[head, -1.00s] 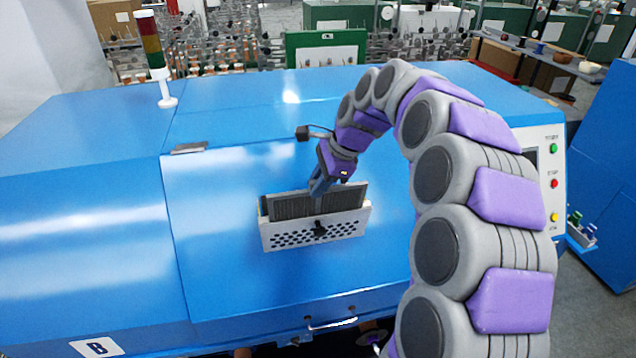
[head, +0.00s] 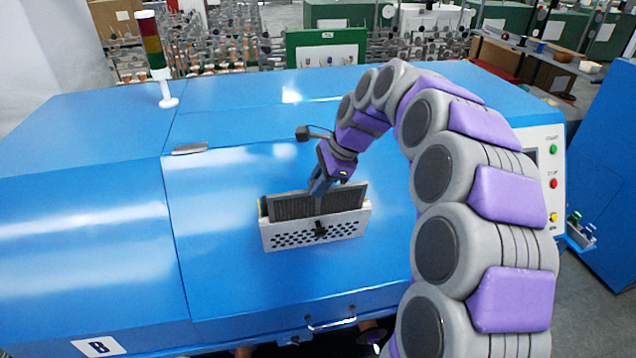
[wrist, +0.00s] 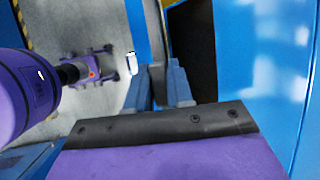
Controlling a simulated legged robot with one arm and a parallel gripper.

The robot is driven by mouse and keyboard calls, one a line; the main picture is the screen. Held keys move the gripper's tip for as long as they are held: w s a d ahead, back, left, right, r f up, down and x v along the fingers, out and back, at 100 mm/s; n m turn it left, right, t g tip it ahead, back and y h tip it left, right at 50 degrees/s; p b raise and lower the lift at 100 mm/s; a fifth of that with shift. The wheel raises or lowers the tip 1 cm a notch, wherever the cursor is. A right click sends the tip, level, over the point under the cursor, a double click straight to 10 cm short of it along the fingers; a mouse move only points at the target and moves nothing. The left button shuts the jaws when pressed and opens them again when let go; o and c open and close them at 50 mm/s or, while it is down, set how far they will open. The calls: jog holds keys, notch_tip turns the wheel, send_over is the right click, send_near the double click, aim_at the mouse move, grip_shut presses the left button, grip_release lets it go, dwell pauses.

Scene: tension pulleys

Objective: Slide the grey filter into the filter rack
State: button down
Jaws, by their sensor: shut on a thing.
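The grey filter (head: 290,206) is a flat ribbed panel. It stands upright in the filter rack (head: 275,235), a white perforated holder on the sloped blue machine front, with its upper part showing above the rack's rim. How deep its lower edge sits is hidden by the rack. My gripper (head: 318,190) is at the filter's top edge, right of its middle, with its fingers shut on the filter. In the wrist view my gripper's blue fingers (wrist: 162,88) show beside a dark panel, which looks like the filter (wrist: 192,50).
The blue machine (head: 225,285) surrounds the rack, with clear panel on both sides. A dark knob (head: 320,229) is on the rack's front. A handle (head: 332,324) is below. A signal light (head: 152,50) stands at back left, and buttons (head: 553,184) are at right.

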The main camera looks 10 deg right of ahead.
jog(key=shift+s+r+p, duration=0.2)
jog(key=shift+r+p, duration=0.3)
jog(key=shift+r, duration=0.4)
jog(key=shift+s+r+p, duration=0.2)
jog(key=shift+r+p, duration=0.3)
jog(key=shift+r, duration=0.5)
jog(key=shift+s+r+p, duration=0.2)
jog(key=shift+r+p, duration=0.35)
jog(key=shift+r, duration=0.2)
jog(key=shift+s+r+p, duration=0.15)
jog(key=shift+r+p, duration=0.35)
jog(key=shift+r, duration=0.2)
jog(key=r, duration=0.2)
jog(key=s+r+p, duration=0.1)
jog(key=r, duration=0.1)
jog(key=shift+w+f, duration=0.1)
jog(key=shift+f, duration=0.05)
dwell(0.5)
